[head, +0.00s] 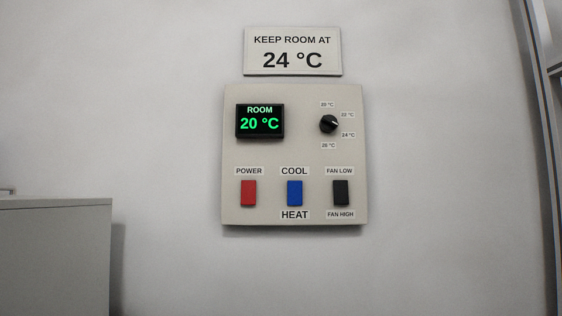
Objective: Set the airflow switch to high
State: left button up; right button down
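The airflow switch (341,193) is a black rocker at the lower right of a beige wall panel (270,152). A FAN LOW label (340,171) sits above it and a FAN HIGH label (340,214) below it. I cannot tell which way the rocker is tipped. Neither of my grippers is in view.
The panel also has a red power switch (248,193), a blue COOL/HEAT switch (294,193), a black dial (328,124) and a display (260,121) reading 20 °C. A sign (292,52) above says 24 °C. A grey cabinet (55,255) stands lower left.

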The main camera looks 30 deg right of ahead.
aim_at(341, 188)
jog(key=z, duration=1.3)
